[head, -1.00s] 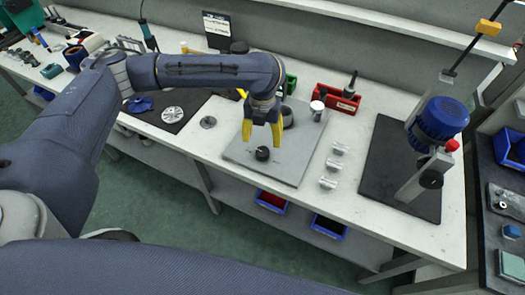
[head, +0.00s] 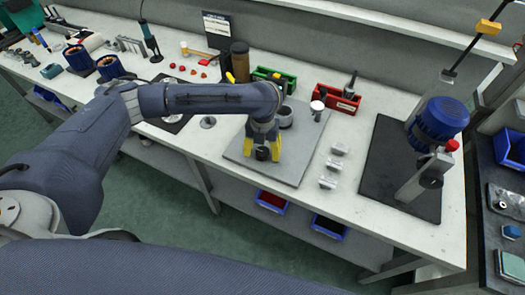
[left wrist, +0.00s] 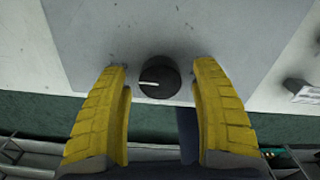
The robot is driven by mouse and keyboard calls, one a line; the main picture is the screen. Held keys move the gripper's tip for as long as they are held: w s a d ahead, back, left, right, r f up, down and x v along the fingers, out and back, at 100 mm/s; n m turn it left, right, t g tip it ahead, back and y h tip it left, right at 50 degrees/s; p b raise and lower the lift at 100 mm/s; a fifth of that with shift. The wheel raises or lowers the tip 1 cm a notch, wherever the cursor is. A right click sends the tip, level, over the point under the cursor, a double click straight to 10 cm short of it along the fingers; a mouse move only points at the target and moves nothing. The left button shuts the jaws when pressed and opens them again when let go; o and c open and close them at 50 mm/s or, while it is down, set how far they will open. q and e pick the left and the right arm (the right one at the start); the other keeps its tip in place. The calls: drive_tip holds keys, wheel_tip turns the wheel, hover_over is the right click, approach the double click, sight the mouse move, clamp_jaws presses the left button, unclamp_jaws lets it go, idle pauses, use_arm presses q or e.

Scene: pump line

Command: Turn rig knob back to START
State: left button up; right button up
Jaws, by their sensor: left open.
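The rig knob (head: 262,153) is a black round knob near the front edge of the grey rig plate (head: 297,168). In the left wrist view the knob (left wrist: 158,78) has a white pointer line pointing to the left of the picture. My left gripper (head: 262,154) has yellow fingers and is open. Its fingers stand on either side of the knob, with a gap on each side in the left wrist view (left wrist: 160,85). No START mark is readable. My right gripper is not in view.
A grey cylinder (head: 286,117) stands on the plate behind the gripper. Several small metal blocks (head: 332,164) lie to the right of the plate. A red bin (head: 337,99) and a green bin (head: 272,76) stand behind. A blue-motor machine (head: 440,120) stands on a dark mat at right.

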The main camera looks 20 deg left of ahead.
use_arm(q)
drive_tip(key=shift+c, duration=0.2)
drive_tip(key=c, duration=1.3)
